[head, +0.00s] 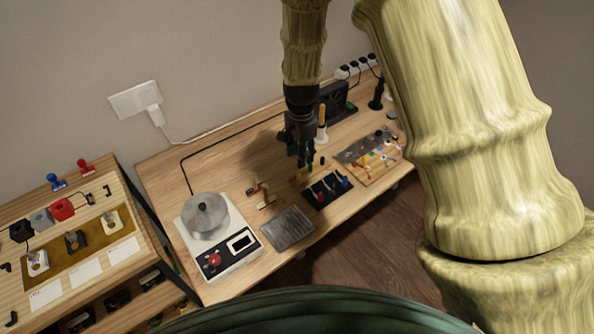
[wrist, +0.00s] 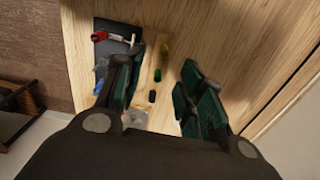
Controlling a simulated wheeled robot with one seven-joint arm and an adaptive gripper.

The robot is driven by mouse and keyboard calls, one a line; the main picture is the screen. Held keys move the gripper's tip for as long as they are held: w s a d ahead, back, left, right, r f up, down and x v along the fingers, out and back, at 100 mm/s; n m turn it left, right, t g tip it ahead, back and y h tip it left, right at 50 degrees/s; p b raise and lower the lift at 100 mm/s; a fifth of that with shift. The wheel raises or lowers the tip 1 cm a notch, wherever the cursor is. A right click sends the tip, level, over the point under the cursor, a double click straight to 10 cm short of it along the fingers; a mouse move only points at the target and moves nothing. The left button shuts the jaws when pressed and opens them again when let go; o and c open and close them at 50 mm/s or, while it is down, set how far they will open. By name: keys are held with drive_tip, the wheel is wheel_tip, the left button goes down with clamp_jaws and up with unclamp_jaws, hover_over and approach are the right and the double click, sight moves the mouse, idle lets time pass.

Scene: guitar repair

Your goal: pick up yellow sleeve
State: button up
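A small yellow sleeve (wrist: 157,75) shows in the wrist view on a pale wooden strip, between a green piece (wrist: 164,50) and a black piece (wrist: 152,97). My gripper (wrist: 160,68) is open, with one dark green finger on each side of this row. Nothing is held between the fingers. In the head view my gripper (head: 306,158) points down over the workbench, just above the small coloured pieces. A yellowish spot (head: 299,177) below it looks like the sleeve, partly hidden and too small to be sure.
A dark tray (head: 318,199) with red and blue tools lies close in front of my gripper. A board with coloured parts (head: 373,160) lies to the right. A grey ribbed plate (head: 287,229) and a white device with a round pot (head: 206,218) stand left.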

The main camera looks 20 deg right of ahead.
sight(298, 176)
drive_tip(key=f, duration=0.3)
drive_tip(key=shift+w+a+f+p, duration=0.15)
drive_tip(key=shift+a+f+p, duration=0.15)
drive_tip(key=shift+f+p, duration=0.1)
drive_tip(key=shift+f, duration=0.35)
drive_tip(key=shift+w+f+p, duration=0.1)
drive_tip(key=shift+f+p, duration=0.75)
drive_tip(key=shift+f, duration=0.4)
drive_tip(key=shift+f+p, duration=0.35)
drive_tip(key=shift+f, duration=1)
drive_tip(key=c, duration=0.8)
